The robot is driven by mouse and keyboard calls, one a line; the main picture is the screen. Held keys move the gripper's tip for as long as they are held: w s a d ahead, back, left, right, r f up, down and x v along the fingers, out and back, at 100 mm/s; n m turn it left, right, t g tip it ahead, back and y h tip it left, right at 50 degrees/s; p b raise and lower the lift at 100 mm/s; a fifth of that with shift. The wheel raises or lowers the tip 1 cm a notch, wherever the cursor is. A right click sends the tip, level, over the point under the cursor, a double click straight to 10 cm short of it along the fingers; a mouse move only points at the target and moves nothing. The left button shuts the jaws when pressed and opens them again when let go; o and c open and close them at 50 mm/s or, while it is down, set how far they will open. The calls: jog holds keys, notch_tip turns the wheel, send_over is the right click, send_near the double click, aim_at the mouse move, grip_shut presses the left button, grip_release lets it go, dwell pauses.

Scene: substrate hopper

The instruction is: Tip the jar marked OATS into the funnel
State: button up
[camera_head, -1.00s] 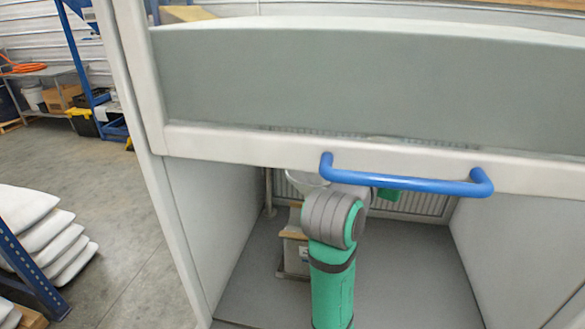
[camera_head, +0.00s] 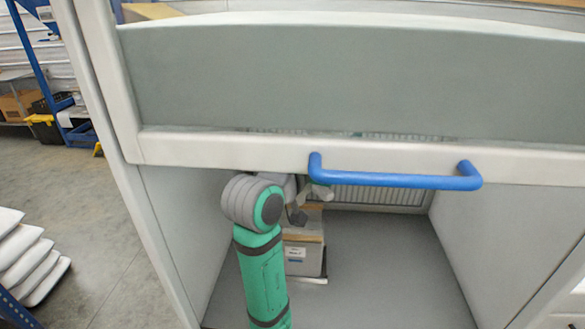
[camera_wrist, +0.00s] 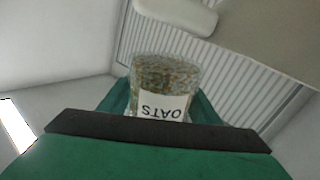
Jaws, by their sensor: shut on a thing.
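The jar marked OATS (camera_wrist: 165,88) is clear, with brownish, speckled contents. In the wrist view it sits between the two green fingers of my gripper (camera_wrist: 162,93), which is shut on it. Its white label reads upside down in that view, and its lower part is hidden behind the dark edge of my gripper. I cannot make out the jar in the head view, where my arm and the hood's front panel cover that area. I cannot make out the funnel for certain in either current view.
A grey box (camera_head: 303,260) with a brown top and small label stands on the hood floor (camera_head: 375,265), right of my arm. The front panel (camera_head: 340,80) with a blue handle (camera_head: 395,181) hangs low above my arm. The floor at right is clear.

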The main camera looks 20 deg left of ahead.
jog(key=d+n, duration=0.1)
jog(key=n, duration=0.2)
jog(key=shift+s+d+r+n, duration=0.2)
jog(key=shift+d+r+n, duration=0.1)
jog(key=shift+d+r, duration=0.1)
notch_tip(320, 180, down, 2)
jog(key=n, duration=1.1)
jog(key=shift+s+d+n, duration=0.1)
jog(key=shift+n, duration=0.2)
jog(key=shift+a+r+n, duration=0.2)
jog(key=shift+a+n, duration=0.2)
jog(key=shift+n, duration=0.8)
jog(key=shift+w+a+r+n, duration=0.15)
jog(key=shift+a+r+n, duration=0.15)
jog(key=shift+n, duration=0.4)
jog(key=shift+w+a+r+n, duration=0.1)
jog(key=shift+a+r+n, duration=0.15)
jog(key=shift+n, duration=0.45)
jog(key=shift+w, duration=0.1)
